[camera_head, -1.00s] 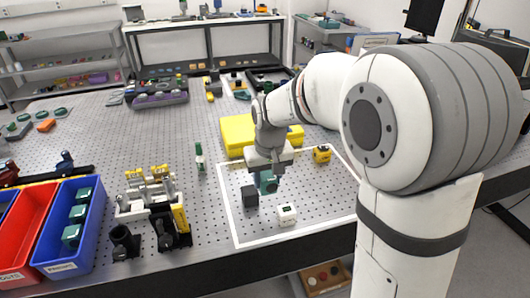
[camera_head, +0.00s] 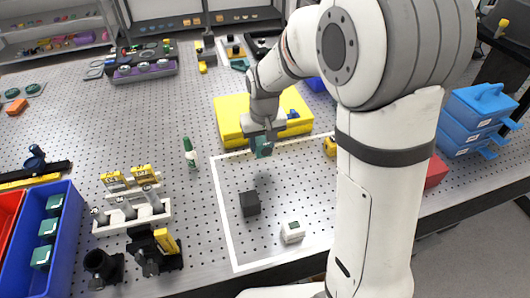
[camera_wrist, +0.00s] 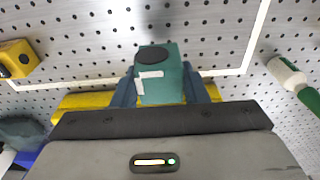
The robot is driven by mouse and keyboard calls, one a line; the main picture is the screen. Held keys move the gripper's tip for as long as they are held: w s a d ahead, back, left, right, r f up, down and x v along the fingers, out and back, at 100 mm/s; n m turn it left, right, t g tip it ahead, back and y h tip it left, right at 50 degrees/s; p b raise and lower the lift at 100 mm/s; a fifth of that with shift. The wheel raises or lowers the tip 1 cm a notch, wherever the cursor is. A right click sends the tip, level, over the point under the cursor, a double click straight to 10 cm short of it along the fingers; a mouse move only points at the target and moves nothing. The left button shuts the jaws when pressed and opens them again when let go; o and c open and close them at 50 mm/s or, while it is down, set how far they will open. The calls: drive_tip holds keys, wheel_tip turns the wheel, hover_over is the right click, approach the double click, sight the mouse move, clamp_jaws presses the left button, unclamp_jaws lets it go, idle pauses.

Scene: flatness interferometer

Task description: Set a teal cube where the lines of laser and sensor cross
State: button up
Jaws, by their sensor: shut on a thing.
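My gripper (camera_head: 263,147) is shut on a teal cube (camera_head: 262,149), held in the air near the far edge of the white-outlined square (camera_head: 222,208). In the wrist view the teal cube (camera_wrist: 160,78) sits between the fingers, with a dark round spot and a white L-shaped mark. I cannot tell which are laser and sensor.
A blue bin (camera_head: 68,235) at the left holds more teal cubes (camera_head: 48,228). A yellow case (camera_head: 232,118) lies behind the square. A green-white bottle (camera_head: 190,152) and a white rack (camera_head: 130,213) stand left of it. The square's middle is mostly clear.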

sight(263, 155)
drive_tip(key=shift+f, duration=2.45)
drive_tip(key=shift+f, duration=0.15)
drive_tip(key=o, duration=1.1)
drive_tip(key=shift+o, duration=0.2)
